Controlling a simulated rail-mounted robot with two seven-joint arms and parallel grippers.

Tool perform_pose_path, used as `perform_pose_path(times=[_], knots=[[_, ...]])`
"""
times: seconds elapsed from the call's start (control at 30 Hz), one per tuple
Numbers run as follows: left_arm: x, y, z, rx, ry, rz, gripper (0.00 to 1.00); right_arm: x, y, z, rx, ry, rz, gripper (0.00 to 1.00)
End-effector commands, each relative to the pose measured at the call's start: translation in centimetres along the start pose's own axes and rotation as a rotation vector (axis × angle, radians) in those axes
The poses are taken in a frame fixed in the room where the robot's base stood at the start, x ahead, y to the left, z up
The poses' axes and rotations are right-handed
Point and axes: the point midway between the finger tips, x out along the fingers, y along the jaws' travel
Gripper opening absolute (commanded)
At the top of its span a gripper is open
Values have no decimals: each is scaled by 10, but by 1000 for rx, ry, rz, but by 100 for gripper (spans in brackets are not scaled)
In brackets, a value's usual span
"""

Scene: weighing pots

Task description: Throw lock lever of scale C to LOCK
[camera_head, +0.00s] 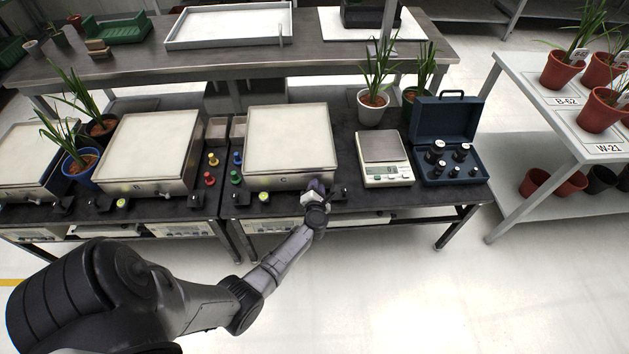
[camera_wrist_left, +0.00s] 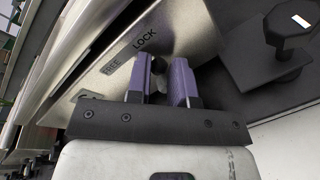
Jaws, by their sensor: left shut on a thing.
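Scale C (camera_head: 290,135) is a boxy scale with a wide pale plate, on the dark bench in the head view. My left gripper (camera_head: 316,192) is at the right end of its front face. In the left wrist view, the purple fingers of my left gripper (camera_wrist_left: 160,80) are shut on the lock lever, whose dark knob (camera_wrist_left: 158,65) shows between them. The metal label plate (camera_wrist_left: 125,55) beside the fingers reads FREE and LOCK. The knob appears nearer the word LOCK, but the fingers hide most of the lever, so its exact position cannot be told. My right gripper is not in view.
A small digital scale (camera_head: 384,158) and an open blue weight case (camera_head: 445,140) stand to the right. A dark block with a knob (camera_wrist_left: 280,50) is close beside my gripper.

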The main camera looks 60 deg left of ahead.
Motion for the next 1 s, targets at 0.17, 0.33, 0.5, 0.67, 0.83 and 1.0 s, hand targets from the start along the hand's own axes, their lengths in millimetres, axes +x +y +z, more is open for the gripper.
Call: perform_pose_path(times=[0.17,0.33,0.5,0.67,0.83,1.0], knots=[[2,0,5,158,36,16,0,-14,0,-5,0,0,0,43],[4,-5,7,292,61,22,0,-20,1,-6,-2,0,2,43],[5,-9,8,396,81,29,0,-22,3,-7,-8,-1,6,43],[6,-12,9,467,94,32,0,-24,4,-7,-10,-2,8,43],[6,-14,8,513,103,34,0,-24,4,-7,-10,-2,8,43],[6,-15,8,534,107,34,1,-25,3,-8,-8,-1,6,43]])
